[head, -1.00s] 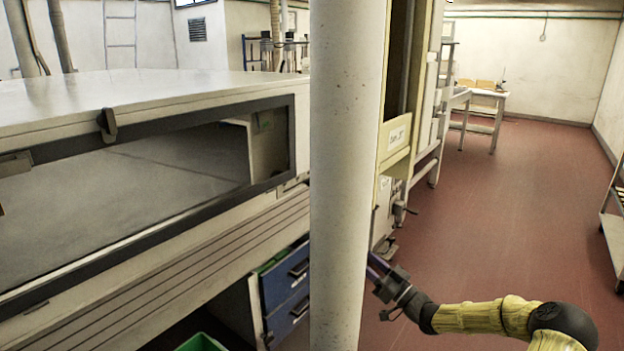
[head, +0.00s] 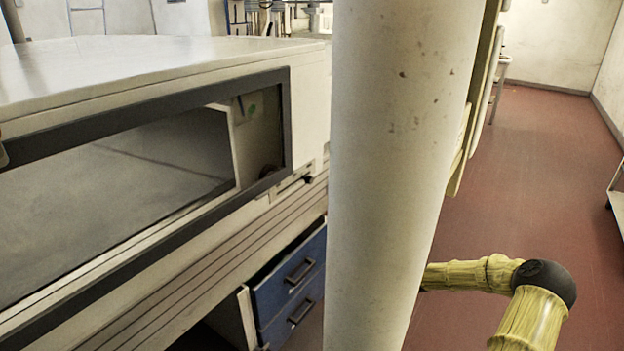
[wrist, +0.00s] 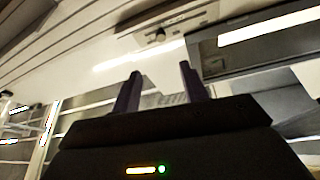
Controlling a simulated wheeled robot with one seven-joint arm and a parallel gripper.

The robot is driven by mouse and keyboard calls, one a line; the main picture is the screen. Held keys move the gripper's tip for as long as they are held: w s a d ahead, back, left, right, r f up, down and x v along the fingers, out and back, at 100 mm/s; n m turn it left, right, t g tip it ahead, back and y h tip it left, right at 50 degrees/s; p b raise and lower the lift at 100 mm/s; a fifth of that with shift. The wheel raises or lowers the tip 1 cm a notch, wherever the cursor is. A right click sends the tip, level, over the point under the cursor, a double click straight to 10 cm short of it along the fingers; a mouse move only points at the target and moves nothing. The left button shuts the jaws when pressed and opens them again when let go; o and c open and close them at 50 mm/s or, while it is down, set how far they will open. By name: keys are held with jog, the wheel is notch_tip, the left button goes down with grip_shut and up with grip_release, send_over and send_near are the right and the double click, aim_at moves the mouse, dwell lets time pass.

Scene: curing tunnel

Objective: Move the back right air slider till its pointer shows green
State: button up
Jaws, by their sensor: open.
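In the head view, a small pale panel with a dark slot (head: 291,188) sits on the tunnel's side at the right end of the long window. It may be the back right air slider; its pointer and any colour there are too small to read. In the wrist view, a similar pale panel with a slot and small knob (wrist: 159,34) shows beyond my fingers. My gripper (wrist: 160,88) is open and empty, its two dark fingers apart from the panel. In the head view, my gripper is hidden behind a pillar.
The pale, rust-spotted pillar (head: 400,170) stands close in front, covering part of my arm. Blue drawers (head: 290,285) sit below the ribbed ledge. A green dot (head: 251,111) shows inside the tunnel window. Red floor (head: 540,170) at the right is mostly clear; a cart (head: 617,205) stands at the edge.

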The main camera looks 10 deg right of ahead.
aim_at(312, 181)
jog(key=shift+r, duration=0.1)
jog(key=x, duration=1.7)
jog(key=shift+a, duration=0.15)
jog(key=c, duration=0.5)
grip_shut()
